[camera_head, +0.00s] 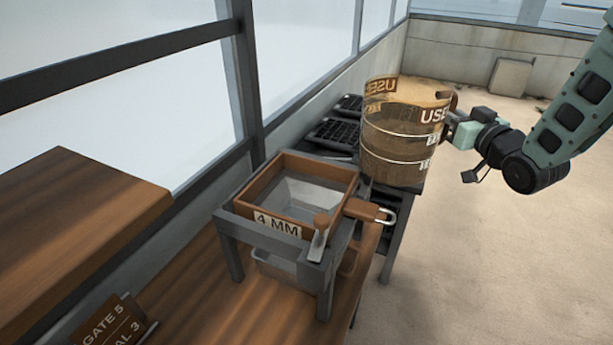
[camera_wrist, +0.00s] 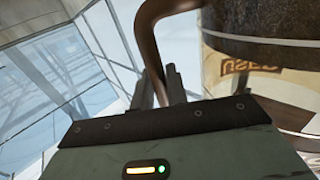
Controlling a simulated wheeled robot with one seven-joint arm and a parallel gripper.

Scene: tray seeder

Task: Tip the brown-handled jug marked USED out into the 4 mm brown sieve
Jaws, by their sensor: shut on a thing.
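The jug marked USED (camera_head: 392,150) is clear with a brown tint, has white marking lines, and looks upright at the right of the sieve. Its brown handle (camera_head: 450,100) is on its right side. My gripper (camera_head: 452,128) is shut on that handle; the wrist view shows the fingers (camera_wrist: 162,88) at the brown handle (camera_wrist: 147,40). What the jug holds is hard to make out. The 4 mm brown sieve (camera_head: 257,200) has a brown wooden frame, a pale mesh that looks empty, and a "4 MM" label. It sits on a grey stand, left of and nearer than the jug.
A clear bin (camera_head: 275,266) is under the sieve on the grey stand (camera_head: 327,275). Black seed trays (camera_head: 333,132) lie behind, along the window wall. A brown sign (camera_head: 115,325) stands at the front left. Open floor (camera_head: 490,250) lies to the right.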

